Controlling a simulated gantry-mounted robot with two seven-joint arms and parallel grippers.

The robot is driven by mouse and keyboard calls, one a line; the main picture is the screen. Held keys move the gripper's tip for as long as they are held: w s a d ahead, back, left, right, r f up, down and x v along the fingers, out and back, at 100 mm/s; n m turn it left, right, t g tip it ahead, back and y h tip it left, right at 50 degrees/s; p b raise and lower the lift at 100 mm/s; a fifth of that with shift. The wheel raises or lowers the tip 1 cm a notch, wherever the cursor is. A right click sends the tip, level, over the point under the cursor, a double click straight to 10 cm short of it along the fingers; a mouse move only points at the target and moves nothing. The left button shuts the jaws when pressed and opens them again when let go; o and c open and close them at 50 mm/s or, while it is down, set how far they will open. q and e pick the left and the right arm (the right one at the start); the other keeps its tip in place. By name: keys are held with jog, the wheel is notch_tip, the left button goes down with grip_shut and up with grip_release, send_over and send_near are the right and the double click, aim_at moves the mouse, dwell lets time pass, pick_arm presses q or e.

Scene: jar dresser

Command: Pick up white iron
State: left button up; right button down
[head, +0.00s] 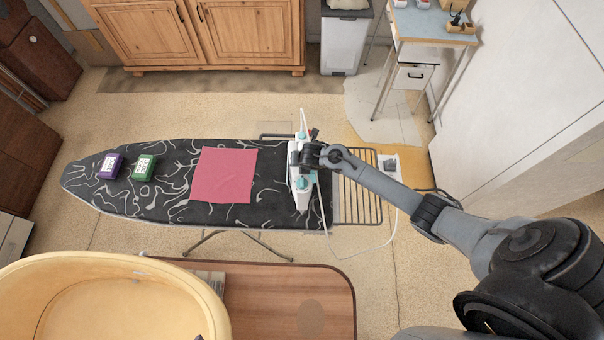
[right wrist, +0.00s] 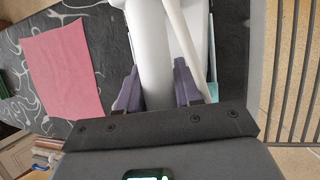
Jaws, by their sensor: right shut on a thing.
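The white iron (head: 304,190) with teal parts is at the right end of the black patterned ironing board (head: 110,197). My right gripper (head: 303,158) is over it and hides part of its body. In the right wrist view, my right gripper's (right wrist: 160,90) purple-grey fingers are on both sides of the iron's white handle (right wrist: 155,70), shut on it. I cannot tell whether the iron is lifted off the board. My left gripper is not in view.
A pink cloth (head: 224,175) lies flat left of the iron. A purple box (head: 109,166) and a green box (head: 144,168) stand farther left. A wire rack (head: 359,185) adjoins the board's right end, and a white cord (head: 362,252) loops below it.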

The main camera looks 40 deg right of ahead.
jog(key=shift+r, duration=0.15)
jog(key=shift+w+r, duration=0.1)
jog(key=shift+r, duration=0.75)
jog(key=r, duration=0.2)
jog(key=shift+s+d+r, duration=0.2)
jog(key=shift+s+r, duration=0.05)
jog(key=shift+r, duration=0.1)
jog(key=s+d+r+p, duration=0.1)
jog(key=s+d+r, duration=0.5)
jog(key=s+d, duration=0.1)
jog(key=shift+s+d+r, duration=0.25)
jog(key=shift+s+d, duration=0.15)
jog(key=shift+s, duration=0.05)
